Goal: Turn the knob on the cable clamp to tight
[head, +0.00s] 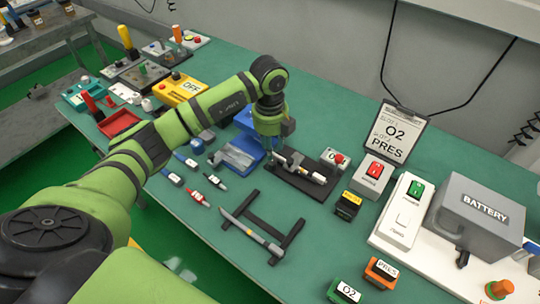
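I cannot tell for sure which thing is the cable clamp. An orange knob (500,289) stands on the white board (392,240) at the lower right, in front of the grey battery box (483,212). No tight mark can be read on it. My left gripper (271,150) points down at the middle of the table, far to the left of this knob. It is beside a black base (312,188) that bears a white and dark cylinder (306,171). Its fingertips are small and partly hidden, so its opening cannot be told. My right gripper is not in view.
A blue fixture (236,158) stands just left of my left gripper. To the right are a box with a red button (338,158), a red switch box (372,178) and an O2 PRES clipboard (399,135). A black frame with a tool (250,232) lies in front.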

